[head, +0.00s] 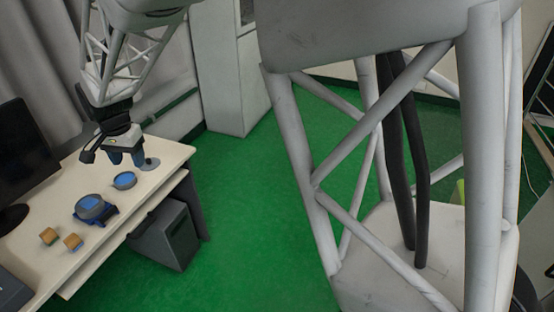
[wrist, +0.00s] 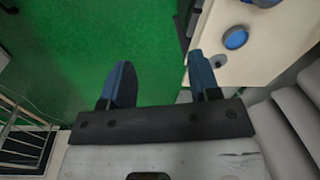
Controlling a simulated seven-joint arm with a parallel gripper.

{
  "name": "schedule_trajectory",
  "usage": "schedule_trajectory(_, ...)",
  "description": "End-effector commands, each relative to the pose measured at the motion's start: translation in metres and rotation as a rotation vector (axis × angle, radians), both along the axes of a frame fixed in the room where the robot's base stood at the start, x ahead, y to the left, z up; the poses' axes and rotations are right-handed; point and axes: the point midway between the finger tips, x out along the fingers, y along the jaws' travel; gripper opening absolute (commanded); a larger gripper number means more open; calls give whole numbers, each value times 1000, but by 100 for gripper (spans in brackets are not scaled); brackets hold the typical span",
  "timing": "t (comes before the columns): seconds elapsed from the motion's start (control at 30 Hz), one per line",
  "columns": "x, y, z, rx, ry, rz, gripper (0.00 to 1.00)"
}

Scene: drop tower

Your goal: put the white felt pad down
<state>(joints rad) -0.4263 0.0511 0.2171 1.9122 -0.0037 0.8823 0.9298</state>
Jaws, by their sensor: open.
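My gripper (head: 126,158) has blue fingers and is open. It shows over the far right end of the desk in the head view. In the wrist view the fingers (wrist: 158,65) are spread with nothing between them, and green floor shows behind the gap. I cannot make out a white felt pad in either view. A round blue-topped dish (head: 124,180) lies on the desk close to the gripper; it also shows in the wrist view (wrist: 236,38). A small grey disc (head: 151,164) lies beside the gripper near the desk's far end.
The pale desk (head: 150,198) also holds a blue piece with a round grey top (head: 92,208), two small wooden blocks (head: 48,236) (head: 73,242) and a dark monitor (head: 22,155). A grey cabinet (head: 165,236) stands beneath.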

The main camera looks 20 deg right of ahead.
Motion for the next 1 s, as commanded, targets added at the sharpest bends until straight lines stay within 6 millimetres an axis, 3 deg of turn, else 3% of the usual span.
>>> schedule_trajectory(0.03,-9,-15,16,4,-16,12,56)
schedule_trajectory(0.1,-20,-35,26,4,-25,34,56)
schedule_trajectory(0.43,-83,-120,62,-8,-62,134,56)
schedule_trajectory(1.0,-217,-233,82,-51,-117,306,56)
